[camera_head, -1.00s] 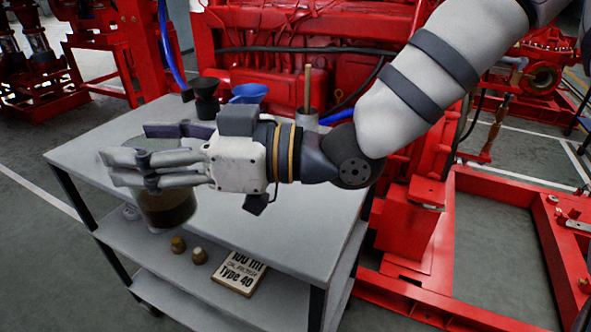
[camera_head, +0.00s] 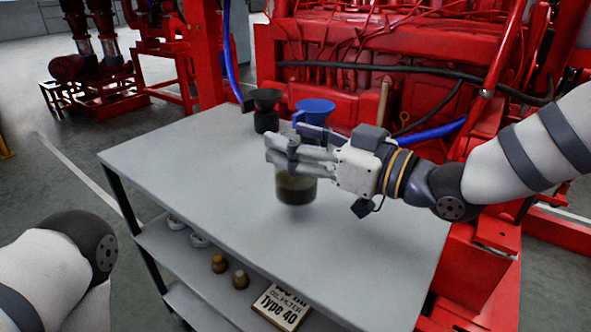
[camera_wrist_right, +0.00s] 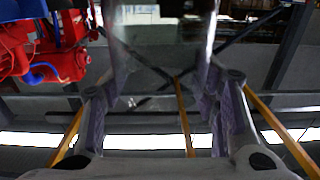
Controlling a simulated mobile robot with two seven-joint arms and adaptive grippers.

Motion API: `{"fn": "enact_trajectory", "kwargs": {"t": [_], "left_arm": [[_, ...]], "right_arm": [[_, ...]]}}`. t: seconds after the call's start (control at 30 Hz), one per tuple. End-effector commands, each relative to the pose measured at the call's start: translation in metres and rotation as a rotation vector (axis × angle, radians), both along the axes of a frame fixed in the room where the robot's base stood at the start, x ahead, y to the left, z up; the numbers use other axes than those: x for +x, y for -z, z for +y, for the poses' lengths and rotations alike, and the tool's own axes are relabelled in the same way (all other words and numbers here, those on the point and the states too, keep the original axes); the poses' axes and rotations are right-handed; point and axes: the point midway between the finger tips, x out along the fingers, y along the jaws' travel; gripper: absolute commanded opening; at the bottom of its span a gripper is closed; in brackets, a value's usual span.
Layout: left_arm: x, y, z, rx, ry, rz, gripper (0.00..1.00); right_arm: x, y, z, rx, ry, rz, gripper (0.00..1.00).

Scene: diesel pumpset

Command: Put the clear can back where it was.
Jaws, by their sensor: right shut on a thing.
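The clear can (camera_head: 297,190) is see-through with dark brownish liquid in its lower part. It is upright over the cart's grey top (camera_head: 205,185), near the middle. A soft shadow lies under it; I cannot tell whether its base touches the top. My right gripper (camera_head: 290,152) is shut on the can's upper part from the right, hiding its rim. In the right wrist view the clear can (camera_wrist_right: 160,30) stands between the two fingers. My left gripper is out of view; only part of my left arm shows at lower left.
A black funnel (camera_head: 266,108) and a blue funnel (camera_head: 315,108) stand at the cart's back edge, close behind my gripper. The red engine (camera_head: 400,90) rises behind. The lower shelf holds small brown pieces (camera_head: 219,264) and a Type 40 box (camera_head: 280,308). The cart top's left and front are clear.

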Motion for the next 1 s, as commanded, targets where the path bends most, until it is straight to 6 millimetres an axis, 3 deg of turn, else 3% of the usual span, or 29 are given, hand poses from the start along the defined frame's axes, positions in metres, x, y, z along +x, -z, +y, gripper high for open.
{"fn": "enact_trajectory", "kwargs": {"t": [0.03,0.23,0.4,0.73,0.77,0.83,1.0], "left_arm": [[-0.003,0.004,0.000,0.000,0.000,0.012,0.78],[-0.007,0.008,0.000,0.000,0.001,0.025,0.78],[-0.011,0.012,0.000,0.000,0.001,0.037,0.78],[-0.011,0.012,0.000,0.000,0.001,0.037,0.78],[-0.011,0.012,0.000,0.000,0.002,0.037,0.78],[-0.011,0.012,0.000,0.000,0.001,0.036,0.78],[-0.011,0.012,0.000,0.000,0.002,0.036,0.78]], "right_arm": [[0.006,0.010,0.002,0.002,-0.001,0.002,0.21],[0.020,0.024,0.005,0.003,0.000,-0.003,0.21],[0.019,0.052,0.005,0.004,-0.001,-0.004,0.21],[0.019,0.054,0.005,0.002,-0.001,-0.008,0.21],[0.019,0.055,0.005,0.001,-0.001,-0.007,0.57],[0.019,0.054,0.005,0.001,-0.001,-0.008,0.72],[0.019,0.054,0.005,0.001,-0.001,-0.007,0.74]]}}
